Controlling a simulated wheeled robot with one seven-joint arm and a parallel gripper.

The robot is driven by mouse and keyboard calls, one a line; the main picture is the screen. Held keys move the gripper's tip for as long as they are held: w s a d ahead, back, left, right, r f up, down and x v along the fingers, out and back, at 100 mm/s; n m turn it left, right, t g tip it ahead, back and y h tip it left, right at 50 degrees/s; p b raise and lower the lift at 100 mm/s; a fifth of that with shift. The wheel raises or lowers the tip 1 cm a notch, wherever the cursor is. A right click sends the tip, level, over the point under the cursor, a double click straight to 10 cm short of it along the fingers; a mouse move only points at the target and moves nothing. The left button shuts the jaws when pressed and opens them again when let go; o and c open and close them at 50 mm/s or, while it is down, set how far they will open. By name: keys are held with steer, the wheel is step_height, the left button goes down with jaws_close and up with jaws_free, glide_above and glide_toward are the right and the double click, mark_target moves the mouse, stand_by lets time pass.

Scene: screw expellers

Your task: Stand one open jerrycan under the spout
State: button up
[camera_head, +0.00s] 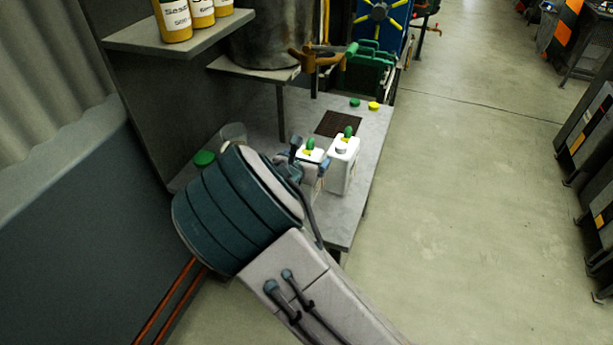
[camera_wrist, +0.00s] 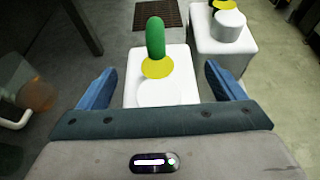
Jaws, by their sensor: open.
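Two white jerrycans stand upright on the grey bench. The left jerrycan (camera_head: 312,154) is partly hidden by my gripper (camera_head: 306,167); in the wrist view this jerrycan (camera_wrist: 150,63) lies between the blue fingers. My gripper (camera_wrist: 160,78) is open, one finger on each side of it, and contact cannot be told. It has a green handle on a yellow disc, and a pale round shape near me, perhaps its mouth. The right jerrycan (camera_head: 341,165) carries a white cap (camera_wrist: 229,24). A brown tap spout (camera_head: 315,62) juts out above a dark grate (camera_head: 338,124).
A large drum (camera_head: 268,40) stands on a shelf behind. A green lid (camera_head: 355,102) and a yellow lid (camera_head: 374,106) lie at the back right. A green item (camera_head: 204,159) and a clear container (camera_head: 233,132) are at the left. A thin post stands left of the grate.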

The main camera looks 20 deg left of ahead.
jaws_close()
steer(key=shift+r, duration=0.1)
